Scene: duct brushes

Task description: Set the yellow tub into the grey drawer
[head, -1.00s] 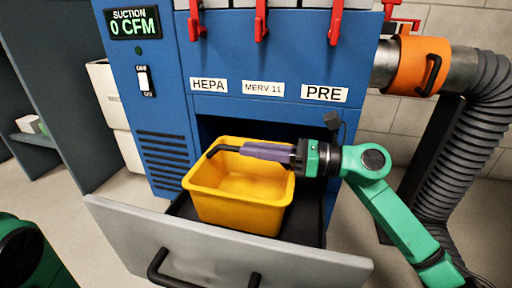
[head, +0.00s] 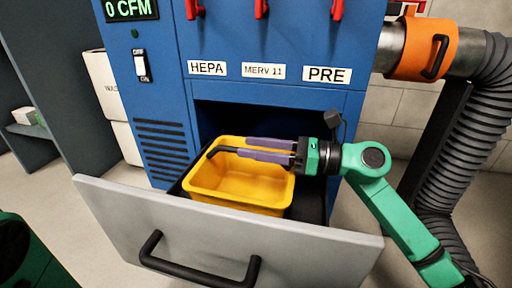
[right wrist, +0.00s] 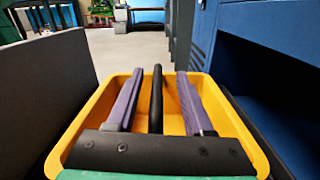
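The yellow tub (head: 238,190) stands inside the pulled-out grey drawer (head: 225,235), behind its front panel, which hides the tub's lower part. In the right wrist view the tub (right wrist: 80,137) is seen from above, with its black handle (right wrist: 156,95) running across it. My right gripper (head: 243,147) is over the tub. Its two purple fingers are spread on either side of the handle, with gaps between, and hold nothing. The tub's underside is hidden, so its contact with the drawer floor cannot be seen. My left gripper is out of view.
The drawer belongs to a blue cabinet (head: 165,100) with red latches above. The drawer's black pull handle (head: 200,274) faces me. A grey ribbed duct (head: 455,140) with an orange collar (head: 418,50) stands at the right. Dark shelving is at the left.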

